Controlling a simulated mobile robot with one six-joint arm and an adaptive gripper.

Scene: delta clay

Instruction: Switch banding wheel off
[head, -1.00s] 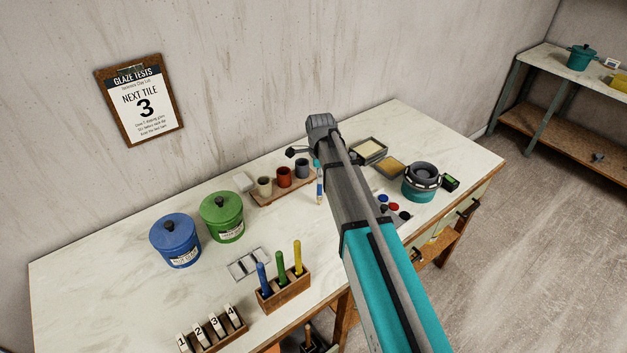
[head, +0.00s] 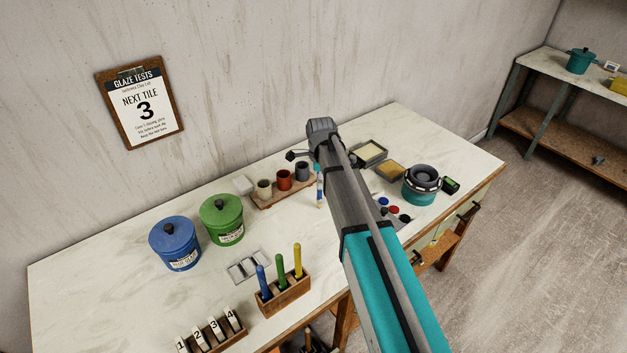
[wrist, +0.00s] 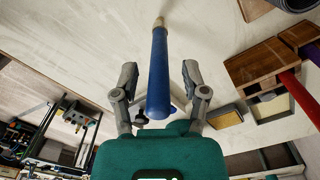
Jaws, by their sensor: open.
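The banding wheel (head: 422,187) appears to be the round teal unit with a dark grey top, at the right end of the workbench. A small black box with a green face (head: 450,185) sits beside it on the right. I cannot tell from its look whether the wheel is turning. My gripper (wrist: 158,72) is open in the wrist view, its fingers spread apart. A blue-handled tool (wrist: 158,75) with a pale tip shows between the fingers, with gaps on both sides. In the head view my gripper is mostly hidden behind my arm.
Blue (head: 175,247) and green (head: 222,222) lidded pots stand on the left. A wooden holder (head: 285,297) with coloured handles is at the front. Small cups on a board (head: 284,188) and two shallow trays (head: 370,153) are near the back. Blue, red and black round tops (head: 394,210) show left of the wheel.

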